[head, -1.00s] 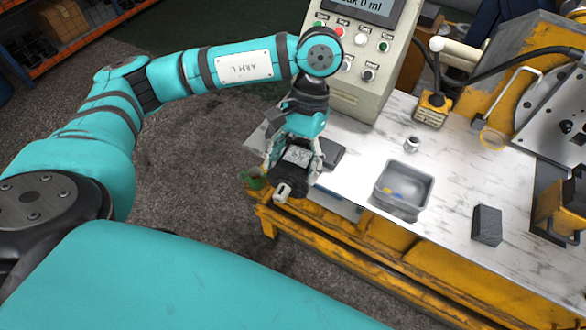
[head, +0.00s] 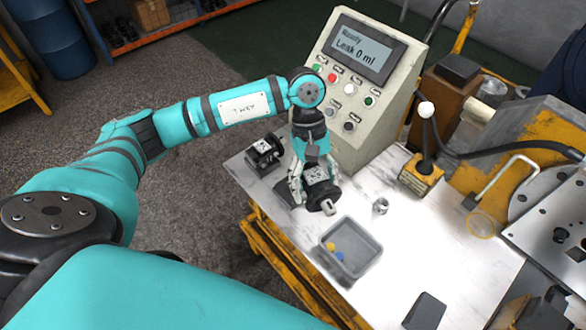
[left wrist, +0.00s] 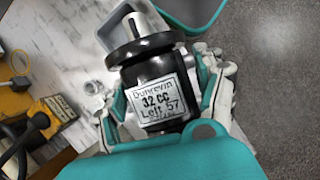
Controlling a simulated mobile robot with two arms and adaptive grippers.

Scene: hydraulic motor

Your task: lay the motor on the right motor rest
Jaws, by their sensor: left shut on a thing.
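My left gripper (head: 313,187) is shut on a black motor (head: 318,190) with a pale label and a silver shaft. In the left wrist view the label of this motor (left wrist: 158,97) reads "Dunrevin 32 CC Left 57". A dark flat block (head: 285,195), perhaps a motor rest, lies on the table beside and partly behind the gripper. I cannot tell whether the motor touches it. My right gripper is out of view.
A grey tray (head: 368,268) with small yellow and blue pieces stands in front of the held motor. A silver ring (head: 380,206) is to its right. A dark block (head: 425,312) lies at the front. The control box (head: 360,85) reads "Ready, Leak 0 ml".

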